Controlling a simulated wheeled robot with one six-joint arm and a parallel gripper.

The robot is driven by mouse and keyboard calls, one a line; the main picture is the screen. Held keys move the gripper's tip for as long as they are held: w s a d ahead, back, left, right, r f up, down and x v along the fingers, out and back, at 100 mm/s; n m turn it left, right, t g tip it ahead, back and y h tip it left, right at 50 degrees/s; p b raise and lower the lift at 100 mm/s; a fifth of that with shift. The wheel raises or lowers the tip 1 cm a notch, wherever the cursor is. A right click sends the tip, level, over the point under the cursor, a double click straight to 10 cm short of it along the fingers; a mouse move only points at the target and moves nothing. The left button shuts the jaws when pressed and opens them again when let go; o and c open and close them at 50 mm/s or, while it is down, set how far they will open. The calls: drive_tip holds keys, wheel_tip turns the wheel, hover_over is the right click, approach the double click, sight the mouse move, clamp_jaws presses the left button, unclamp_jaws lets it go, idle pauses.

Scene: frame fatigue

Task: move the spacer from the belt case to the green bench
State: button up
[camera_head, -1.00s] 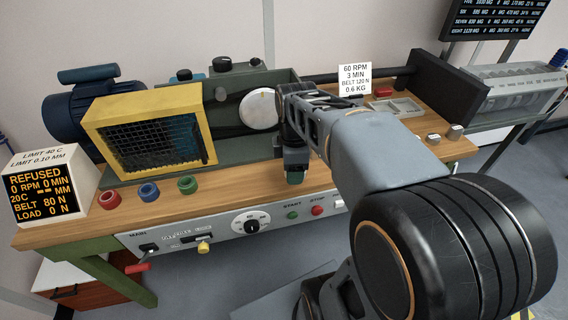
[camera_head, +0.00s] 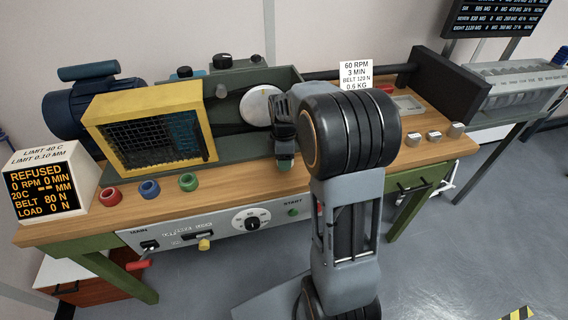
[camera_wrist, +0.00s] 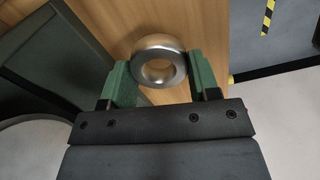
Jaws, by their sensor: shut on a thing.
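The spacer is a silver metal ring (camera_wrist: 160,46), held between the two green fingers of my gripper (camera_wrist: 160,68) in the wrist view. The wooden top of the green bench (camera_head: 240,180) lies below it. In the head view my gripper (camera_head: 284,162) hangs over the bench just in front of the belt case (camera_head: 285,77), a dark green housing with a pale round disc (camera_head: 258,105). The spacer is hidden in the head view. I cannot tell its exact height above the wood.
A yellow mesh guard (camera_head: 150,105) stands left of my gripper. Red, blue and green rings (camera_head: 149,188) lie along the front edge. Several small metal blocks (camera_head: 434,138) and a grey tray (camera_head: 407,104) sit at the right. Front-middle wood is clear.

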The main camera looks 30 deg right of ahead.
drive_tip(key=shift+f, duration=1.3)
drive_tip(key=shift+f, duration=0.1)
drive_tip(key=shift+f, duration=0.15)
drive_tip(key=o, duration=0.9)
drive_tip(key=shift+o, duration=0.2)
